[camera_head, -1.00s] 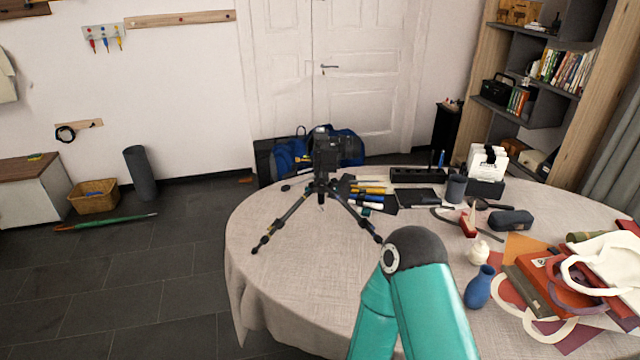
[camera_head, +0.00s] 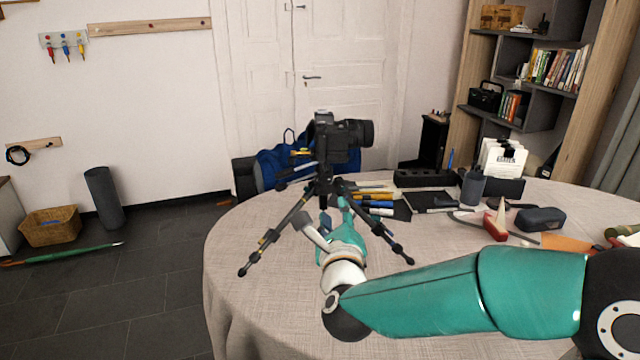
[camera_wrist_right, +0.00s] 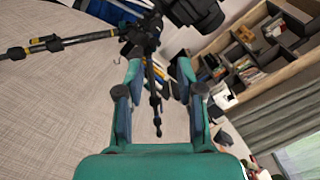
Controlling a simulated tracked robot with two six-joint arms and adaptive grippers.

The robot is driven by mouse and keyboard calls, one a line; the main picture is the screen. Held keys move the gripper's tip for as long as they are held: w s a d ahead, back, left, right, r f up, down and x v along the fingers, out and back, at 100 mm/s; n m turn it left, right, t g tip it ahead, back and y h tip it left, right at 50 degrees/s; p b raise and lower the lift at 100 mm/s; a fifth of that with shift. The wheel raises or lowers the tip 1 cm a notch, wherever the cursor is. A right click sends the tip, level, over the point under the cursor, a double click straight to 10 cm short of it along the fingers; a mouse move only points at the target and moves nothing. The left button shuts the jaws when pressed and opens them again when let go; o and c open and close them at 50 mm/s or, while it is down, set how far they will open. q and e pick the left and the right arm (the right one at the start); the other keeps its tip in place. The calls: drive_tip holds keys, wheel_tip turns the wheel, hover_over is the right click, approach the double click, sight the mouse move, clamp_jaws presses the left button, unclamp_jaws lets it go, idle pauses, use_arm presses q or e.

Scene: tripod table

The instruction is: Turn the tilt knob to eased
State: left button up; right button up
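A black camera (camera_head: 340,138) sits on a black tripod (camera_head: 322,188) that stands with spread legs on the round table. The camera and tripod also show at the top of the right wrist view, the camera at upper right (camera_wrist_right: 195,12) and the tripod at upper left (camera_wrist_right: 70,42). I cannot clearly make out the tilt knob or its setting. My right gripper (camera_head: 328,218) is at the tripod's front, low between its legs. In the right wrist view its fingers (camera_wrist_right: 154,88) are apart, with a dark tripod part seen between them. Contact is unclear. My left gripper is out of view.
The round table (camera_head: 250,300) has pens (camera_head: 375,203), a dark pencil cup (camera_head: 473,188), a dark case (camera_head: 541,218) and a red-based object (camera_head: 496,222) right of the tripod. A blue bag (camera_head: 275,165) is behind. The table's left front is bare.

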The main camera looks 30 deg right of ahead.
sight(326, 180)
drive_tip(key=p+x, duration=0.1)
drive_tip(key=x, duration=0.4)
drive_tip(key=p+x, duration=0.1)
drive_tip(key=x, duration=0.4)
drive_tip(key=p+x, duration=0.1)
drive_tip(key=x, duration=0.4)
drive_tip(key=shift+w+a, duration=0.2)
drive_tip(key=shift+w, duration=0.3)
clamp_jaws()
